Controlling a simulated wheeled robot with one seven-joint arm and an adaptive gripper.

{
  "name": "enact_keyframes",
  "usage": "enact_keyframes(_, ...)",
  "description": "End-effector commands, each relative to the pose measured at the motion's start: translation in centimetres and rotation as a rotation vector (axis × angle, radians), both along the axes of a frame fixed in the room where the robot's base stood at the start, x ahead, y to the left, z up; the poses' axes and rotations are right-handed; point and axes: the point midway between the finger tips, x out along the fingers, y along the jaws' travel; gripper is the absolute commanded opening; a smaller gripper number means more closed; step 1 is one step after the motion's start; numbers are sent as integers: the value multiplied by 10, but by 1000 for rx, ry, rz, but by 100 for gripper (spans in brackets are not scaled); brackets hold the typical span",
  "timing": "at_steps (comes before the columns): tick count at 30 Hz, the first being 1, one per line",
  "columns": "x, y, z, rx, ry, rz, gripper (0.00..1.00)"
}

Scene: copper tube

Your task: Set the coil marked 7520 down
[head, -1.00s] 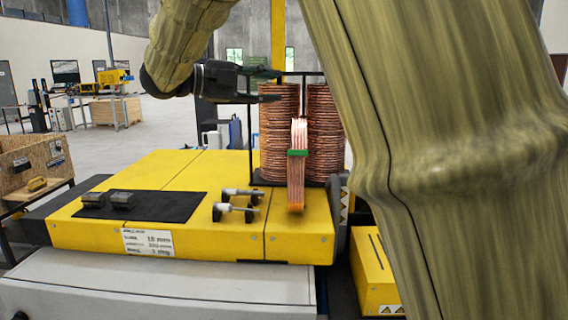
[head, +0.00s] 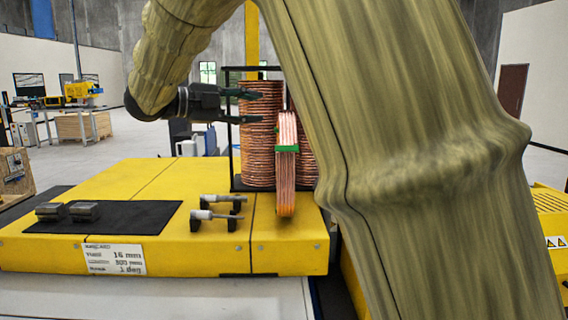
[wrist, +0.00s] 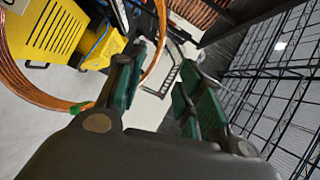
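A copper coil (head: 286,178) with a green band (head: 287,149) stands upright, edge-on, near the front right of the yellow deck (head: 150,257). Whether its lower end touches the deck is hard to tell. No number is readable on it. My gripper (head: 254,107) is just left of the coil's upper part, its two fingers spread apart. The wrist view shows the open fingers (wrist: 160,95) with nothing gripped between them. There a copper ring (wrist: 30,88) with a green patch curves at the left and passes behind one finger.
Stacked copper coils (head: 258,135) stand in a black frame behind. Two metal-and-black fixtures (head: 216,212) lie left of the coil. A label (head: 115,259) is on the deck's front. A wire grid (wrist: 275,85) fills the wrist view's right.

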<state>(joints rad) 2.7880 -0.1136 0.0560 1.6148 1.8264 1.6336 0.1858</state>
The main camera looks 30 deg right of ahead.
Motion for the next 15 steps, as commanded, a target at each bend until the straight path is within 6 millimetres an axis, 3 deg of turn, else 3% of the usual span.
enact_keyframes(3, -1, -17, -1, 1, 1, -2, 37)
enact_keyframes(15, 0, -47, -8, 1, 2, -1, 37)
